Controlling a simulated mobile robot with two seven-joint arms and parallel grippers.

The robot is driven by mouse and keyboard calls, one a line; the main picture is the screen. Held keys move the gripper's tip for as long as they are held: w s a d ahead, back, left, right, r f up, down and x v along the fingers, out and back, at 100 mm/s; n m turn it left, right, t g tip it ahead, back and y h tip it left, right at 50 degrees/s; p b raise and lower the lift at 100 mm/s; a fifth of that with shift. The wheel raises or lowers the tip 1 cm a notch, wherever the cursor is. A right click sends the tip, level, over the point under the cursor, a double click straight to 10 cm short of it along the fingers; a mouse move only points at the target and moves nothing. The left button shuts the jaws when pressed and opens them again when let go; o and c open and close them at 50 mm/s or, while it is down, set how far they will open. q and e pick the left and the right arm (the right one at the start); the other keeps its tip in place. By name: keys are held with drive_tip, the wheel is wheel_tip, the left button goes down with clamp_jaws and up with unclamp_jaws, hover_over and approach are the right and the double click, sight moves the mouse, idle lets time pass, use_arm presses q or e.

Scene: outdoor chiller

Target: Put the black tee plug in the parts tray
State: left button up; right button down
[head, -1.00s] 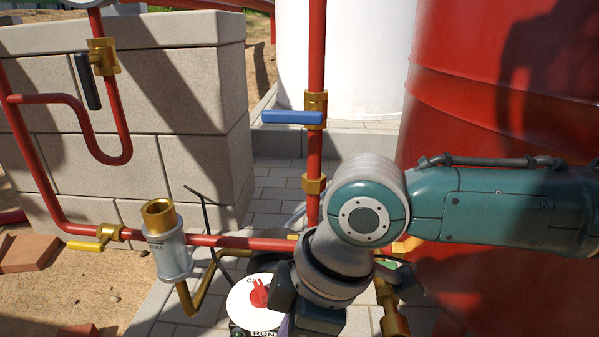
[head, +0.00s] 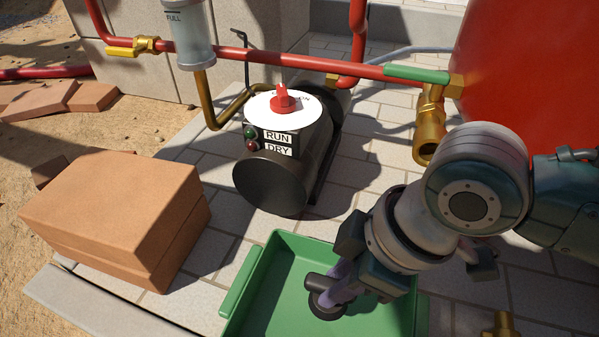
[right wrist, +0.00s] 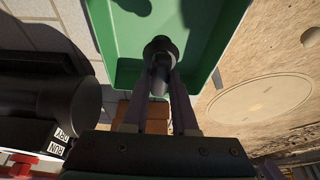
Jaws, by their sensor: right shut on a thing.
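The black tee plug (head: 324,301) is held between the fingers of my right gripper (head: 340,286), which points down over the green parts tray (head: 287,268). In the right wrist view the tee plug (right wrist: 160,52) sits at the tips of my right gripper (right wrist: 163,82), with the green tray (right wrist: 125,52) behind it. The plug shows within the tray's outline; whether it touches the tray floor I cannot tell. The tray's near part is cut off by the frame's bottom edge. My left gripper is not in view.
A black pump (head: 285,165) with a red knob and a RUN/DRY panel stands behind the tray. Stacked bricks (head: 125,215) lie to the left. A red pipe with a green-handled valve (head: 415,74) crosses behind, beside a red tank (head: 500,70). Paving around the tray is mostly clear.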

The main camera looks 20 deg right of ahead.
wheel_tip(320, 180, down, 6)
drive_tip(key=b, duration=0.4)
drive_tip(key=shift+r, duration=0.35)
drive_tip(key=shift+f, duration=0.2)
drive_tip(key=c, duration=0.7)
unclamp_jaws()
